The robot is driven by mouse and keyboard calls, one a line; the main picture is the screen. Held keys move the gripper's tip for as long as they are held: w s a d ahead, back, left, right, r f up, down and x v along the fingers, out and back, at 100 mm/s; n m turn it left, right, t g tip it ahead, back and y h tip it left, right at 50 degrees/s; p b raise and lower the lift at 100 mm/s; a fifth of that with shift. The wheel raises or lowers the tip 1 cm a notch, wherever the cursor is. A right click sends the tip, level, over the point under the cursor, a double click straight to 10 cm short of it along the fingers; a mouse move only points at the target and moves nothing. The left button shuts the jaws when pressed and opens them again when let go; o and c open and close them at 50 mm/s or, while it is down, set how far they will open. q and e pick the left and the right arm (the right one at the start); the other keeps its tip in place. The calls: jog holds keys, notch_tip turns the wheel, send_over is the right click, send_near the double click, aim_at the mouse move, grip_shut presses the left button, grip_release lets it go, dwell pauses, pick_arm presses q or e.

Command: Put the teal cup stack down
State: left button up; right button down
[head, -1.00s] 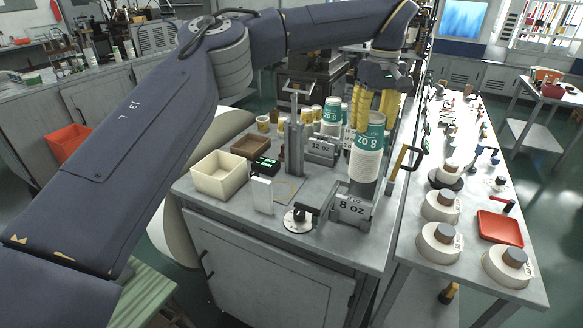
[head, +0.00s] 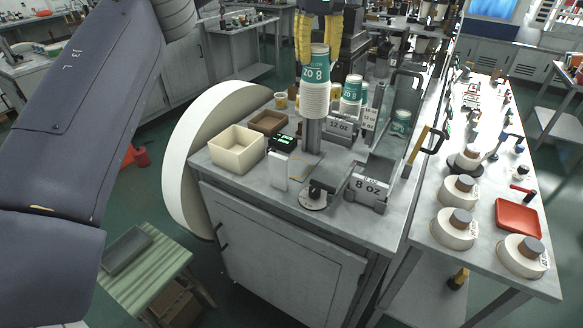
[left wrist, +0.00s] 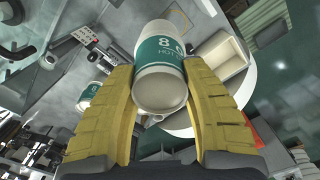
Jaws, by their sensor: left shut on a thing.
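The teal cup stack (head: 316,88) is a column of nested white paper cups with a teal band marked 8 OZ on the top one, its lettering upside down. It is upright in the head view, in front of the grey post (head: 312,138). My left gripper (head: 320,48) has its yellow fingers on both sides of the stack's top and is shut on it. In the left wrist view the stack (left wrist: 160,75) lies between the two fingers. I cannot tell whether its lower end touches anything. My right gripper is not in view.
The 8 OZ holder (head: 367,187) stands to the right, with a round-based lever (head: 314,198) beside it. A cream bin (head: 237,150), a brown tray (head: 268,122) and a white box (head: 280,171) are left. More teal cups (head: 352,92) stand behind. Bare counter shows in front.

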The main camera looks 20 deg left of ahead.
aim_at(315, 88)
pick_arm(q)
jog(key=s+a, duration=0.1)
jog(key=a, duration=0.4)
notch_tip(315, 88, down, 20)
jog(key=m, duration=0.1)
jog(key=shift+s+d+r, duration=0.2)
jog(key=shift+d+r, duration=0.05)
jog(key=shift+d, duration=0.05)
jog(key=shift+f, duration=0.15)
jog(key=o, duration=1.4)
jog(key=shift+o, duration=0.2)
notch_tip(315, 88, up, 12)
